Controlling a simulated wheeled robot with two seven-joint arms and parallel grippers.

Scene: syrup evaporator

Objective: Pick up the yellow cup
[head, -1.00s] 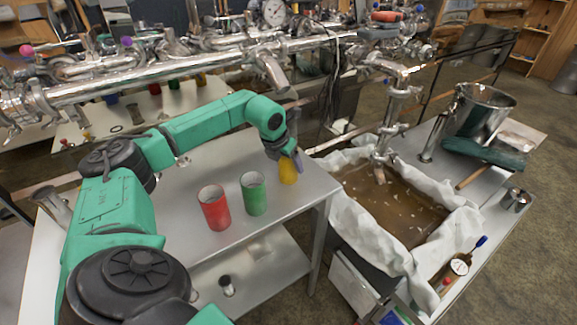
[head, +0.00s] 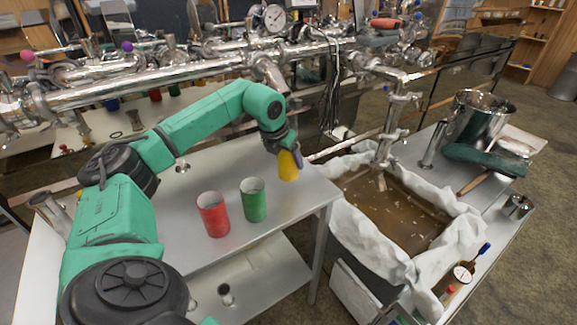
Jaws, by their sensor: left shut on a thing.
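The yellow cup (head: 288,168) is near the right end of the metal table, beyond the green cup. My left gripper (head: 291,154) is shut on its upper part, and the fingers hide some of the rim. I cannot tell for sure whether the cup's base is clear of the table. My right gripper is not in view.
A red cup (head: 213,214) and a green cup (head: 253,199) stand upright on the metal table (head: 180,235). To the right is a cloth-lined basin (head: 350,235) of brown liquid. Metal pipes (head: 150,78) run behind the table.

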